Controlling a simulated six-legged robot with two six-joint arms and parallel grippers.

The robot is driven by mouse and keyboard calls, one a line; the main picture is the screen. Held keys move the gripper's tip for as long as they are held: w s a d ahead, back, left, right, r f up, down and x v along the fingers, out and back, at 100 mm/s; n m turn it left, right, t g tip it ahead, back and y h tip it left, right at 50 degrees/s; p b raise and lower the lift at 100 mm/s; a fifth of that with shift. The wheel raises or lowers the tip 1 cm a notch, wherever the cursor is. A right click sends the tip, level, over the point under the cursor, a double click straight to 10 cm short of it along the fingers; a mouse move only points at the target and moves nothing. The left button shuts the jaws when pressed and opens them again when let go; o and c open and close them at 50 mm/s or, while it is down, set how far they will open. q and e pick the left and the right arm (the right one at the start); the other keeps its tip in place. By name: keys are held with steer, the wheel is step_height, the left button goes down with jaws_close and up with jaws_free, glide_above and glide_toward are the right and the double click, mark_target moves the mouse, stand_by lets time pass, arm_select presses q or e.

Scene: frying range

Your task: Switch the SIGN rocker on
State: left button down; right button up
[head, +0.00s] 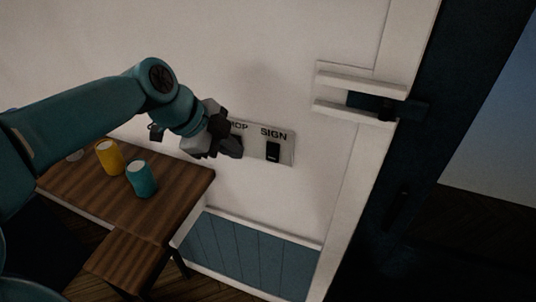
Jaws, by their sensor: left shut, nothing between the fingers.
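A light switch plate (288,158) is fixed to the white wall in the head view. The SIGN rocker (273,152) is a small black rocker under the label "SIGN" at the plate's right end. A second label, partly hidden and ending in "OP", shows to its left. My left gripper (236,148) is shut and empty. In the picture it lies just left of the SIGN rocker and covers the plate's left part. I cannot tell whether it touches the plate. My right gripper is not in view.
A wooden table (185,190) stands below left, with a yellow cup (109,157) and a teal cup (141,179) on it. A white bracket (360,82) juts from the door frame at upper right. A dark doorway opens at right. The wall right of the plate is clear.

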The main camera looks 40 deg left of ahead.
arm_select(q)
steer(key=p, duration=0.2)
glide_toward(273, 162)
step_height(273, 162, down, 5)
steer(key=s+d, duration=0.1)
steer(key=d, duration=0.2)
steer(key=w+p, duration=0.1)
steer(key=w, duration=0.1)
steer(key=w+a+p, duration=0.1)
steer(key=shift+w+a+f, duration=0.1)
steer(key=shift+w, duration=0.3)
steer(key=shift+s, duration=0.25)
steer(key=shift+w+f+b, duration=0.1)
steer(key=shift+w+b, duration=0.1)
steer(key=shift+b, duration=0.15)
steer(key=shift+w+f+b, duration=0.15)
steer(key=shift+f+b, duration=0.15)
steer(key=shift+b, duration=0.45)
steer(key=shift+a+r, duration=0.1)
steer(key=shift+r, duration=0.35)
steer(key=shift+r, duration=0.1)
